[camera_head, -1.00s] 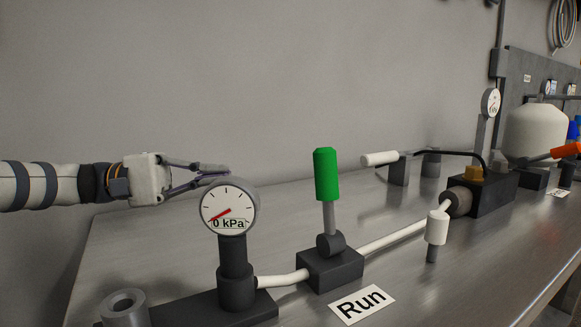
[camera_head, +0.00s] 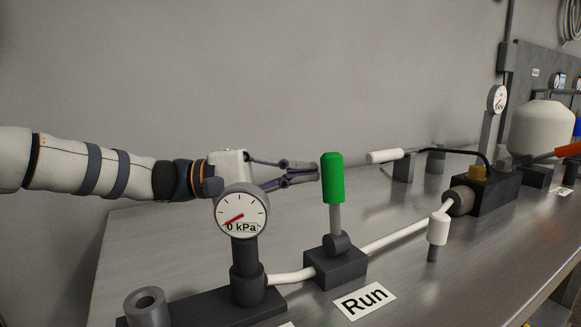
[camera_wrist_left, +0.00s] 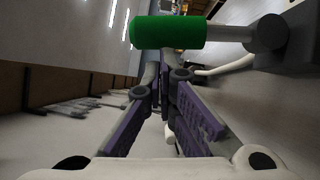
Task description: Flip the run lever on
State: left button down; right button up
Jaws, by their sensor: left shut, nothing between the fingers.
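The run lever has a green handle (camera_head: 332,178) on a grey stem. It stands nearly upright on a dark block (camera_head: 336,266) behind the "Run" label (camera_head: 365,300). My left gripper (camera_head: 316,174) is shut and empty, its fingertips just left of the green handle. In the head view they look very close to it; I cannot tell whether they touch. In the left wrist view the green handle (camera_wrist_left: 168,32) lies across the top, beyond the fingers (camera_wrist_left: 165,78). My right gripper is not in view.
A gauge (camera_head: 242,212) reading 0 kPa stands in front of my left wrist. A white tube (camera_head: 392,240) runs right from the lever block. A white-handled lever (camera_head: 384,156) and a white-capped post (camera_head: 438,228) stand to the right.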

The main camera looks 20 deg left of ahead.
pick_arm(q)
jog(key=shift+f, duration=0.1)
jog(key=shift+s+d+r+m+y+p, duration=0.3)
jog(key=shift+s+d+r+m+p, duration=0.15)
jog(key=shift+m, duration=0.25)
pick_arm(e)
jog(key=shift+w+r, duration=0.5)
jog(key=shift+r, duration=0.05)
pick_arm(q)
jog(key=v, duration=1.2)
jog(key=shift+w+r, duration=0.1)
jog(key=shift+w+a+f+n+b, duration=0.1)
jog(key=shift+w+a+f+b, duration=0.15)
jog(key=shift+w+b, duration=0.2)
jog(key=shift+w+a+f+n+b, duration=0.15)
jog(key=shift+w+a+b, duration=0.15)
jog(key=shift+w, duration=0.25)
jog(key=shift+w+a+f+n+b, duration=0.15)
jog(key=shift+w+a+b, duration=0.15)
jog(key=shift+w+b, duration=0.15)
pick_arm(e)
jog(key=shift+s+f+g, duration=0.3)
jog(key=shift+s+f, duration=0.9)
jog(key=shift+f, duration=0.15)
